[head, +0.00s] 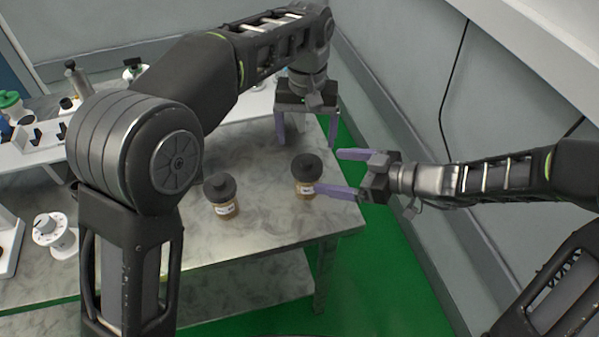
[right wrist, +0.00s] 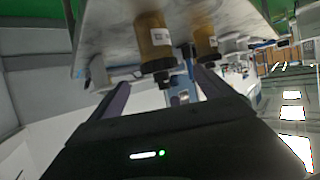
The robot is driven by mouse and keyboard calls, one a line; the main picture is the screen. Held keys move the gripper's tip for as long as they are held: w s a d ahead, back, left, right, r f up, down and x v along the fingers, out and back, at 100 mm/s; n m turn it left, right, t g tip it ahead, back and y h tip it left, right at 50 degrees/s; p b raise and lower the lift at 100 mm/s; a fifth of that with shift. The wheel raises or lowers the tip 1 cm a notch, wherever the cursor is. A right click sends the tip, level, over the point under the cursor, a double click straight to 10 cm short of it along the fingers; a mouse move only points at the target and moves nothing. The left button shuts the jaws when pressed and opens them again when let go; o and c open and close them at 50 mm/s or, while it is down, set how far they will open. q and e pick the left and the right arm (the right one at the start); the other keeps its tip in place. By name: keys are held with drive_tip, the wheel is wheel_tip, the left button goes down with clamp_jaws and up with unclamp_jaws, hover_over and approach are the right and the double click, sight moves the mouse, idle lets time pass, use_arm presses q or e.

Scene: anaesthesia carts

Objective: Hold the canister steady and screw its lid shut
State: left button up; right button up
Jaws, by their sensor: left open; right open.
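Two amber canisters with dark lids stand upright on the grey table. The nearer-right canister (head: 306,187) has its dark lid (head: 306,165) on top; whether it is screwed tight I cannot tell. The other canister (head: 226,210) stands to its left under its own dark lid (head: 220,186). My right gripper (head: 328,172) is open, its fingertips just right of the right canister. In the right wrist view, which is upside down, a canister (right wrist: 153,42) shows ahead, its lid seen between the fingers. My left gripper (head: 307,140) is open and empty, pointing down behind the right canister.
The table's right edge (head: 345,228) is close to the right canister. A white rack (head: 35,147) with bottles stands at the far left, and a white dial-like device (head: 55,236) at the near left. The table front between them and the canisters is clear.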

sight(319, 170)
use_arm(q)
drive_tip(key=shift+s+d, duration=0.2)
drive_tip(key=shift+s, duration=0.15)
use_arm(e)
drive_tip(key=shift+d+f, duration=0.15)
drive_tip(key=shift+x, duration=3.9)
drive_tip(key=shift+c, duration=0.3)
